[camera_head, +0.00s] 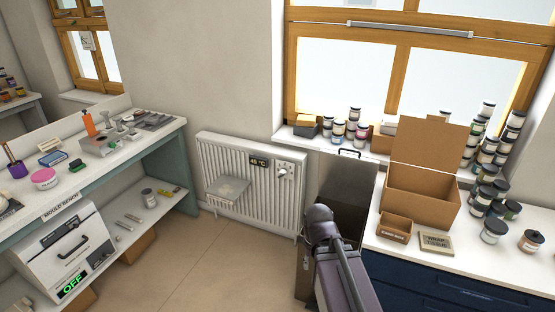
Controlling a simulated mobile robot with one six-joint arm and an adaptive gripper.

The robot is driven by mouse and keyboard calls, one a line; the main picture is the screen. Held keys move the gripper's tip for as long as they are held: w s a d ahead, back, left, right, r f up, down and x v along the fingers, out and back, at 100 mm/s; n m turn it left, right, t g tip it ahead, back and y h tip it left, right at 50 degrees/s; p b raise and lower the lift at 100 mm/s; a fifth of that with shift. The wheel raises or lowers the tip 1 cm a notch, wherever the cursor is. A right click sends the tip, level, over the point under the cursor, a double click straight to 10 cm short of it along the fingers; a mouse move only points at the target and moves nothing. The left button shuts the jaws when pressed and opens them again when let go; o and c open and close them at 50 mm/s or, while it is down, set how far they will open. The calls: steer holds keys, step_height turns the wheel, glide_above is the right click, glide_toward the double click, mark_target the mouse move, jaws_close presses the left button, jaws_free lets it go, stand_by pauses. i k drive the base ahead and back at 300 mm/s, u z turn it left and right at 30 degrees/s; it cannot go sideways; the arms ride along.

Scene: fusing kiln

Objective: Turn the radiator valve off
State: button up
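A white radiator (212,162) is fixed low on the wall between the bench and the window. Its valve (283,171) is a small light knob on a pale plate near the radiator's upper right corner. The knob's exact setting is too small to read. A small dark display (259,162) left of the valve reads about 45 °C. Part of my arm rises at the lower right of the picture, below and right of the valve. My gripper does not show, and nothing of mine touches the valve.
A grey tray (228,188) sticks out from the radiator's front. A workbench (150,150) stands left, with a white kiln (65,255) showing OFF. A counter (385,243) with a cardboard box (408,190) and several jars stands right. The floor (215,262) before the radiator is clear.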

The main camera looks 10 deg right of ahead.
mark_target(281, 175)
steer(key=z, duration=0.3)
steer(key=i, duration=1.25)
steer(key=u, duration=0.4)
